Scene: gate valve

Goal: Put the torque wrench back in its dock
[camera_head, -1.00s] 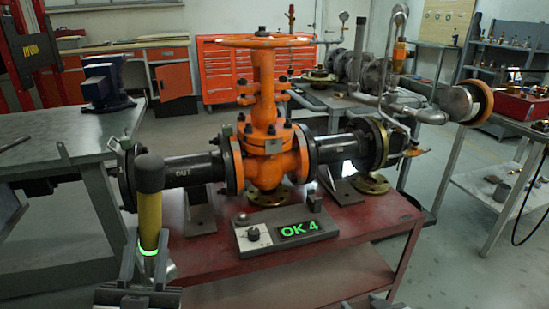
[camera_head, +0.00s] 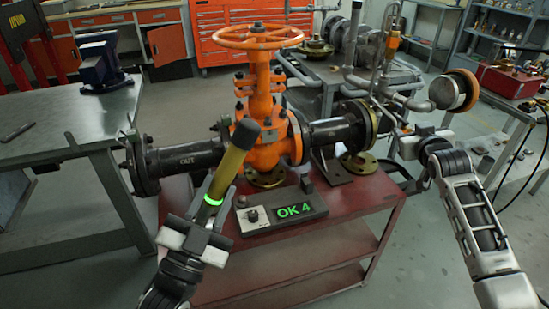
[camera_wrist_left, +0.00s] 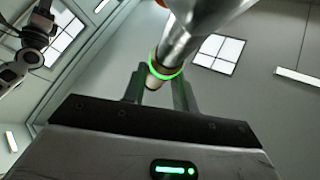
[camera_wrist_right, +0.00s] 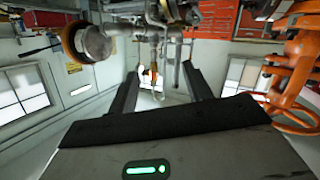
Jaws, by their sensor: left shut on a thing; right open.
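The torque wrench (camera_head: 233,163) has a yellow handle, a dark end and a glowing green ring. It is tilted, dark end up and to the right, in front of the black pipe. My left gripper (camera_head: 213,190) is shut on it near the green ring. In the left wrist view the wrench's silver shaft (camera_wrist_left: 200,30) rises from between the fingers. My right gripper (camera_head: 408,142) is open and empty near the right pipe flange.
The orange gate valve (camera_head: 262,95) with its handwheel and black flanged pipes stands on the red cart (camera_head: 350,215), behind the grey box. A grey bench with a blue vise (camera_head: 100,62) is at left. A table with a red case (camera_head: 512,82) is at right.

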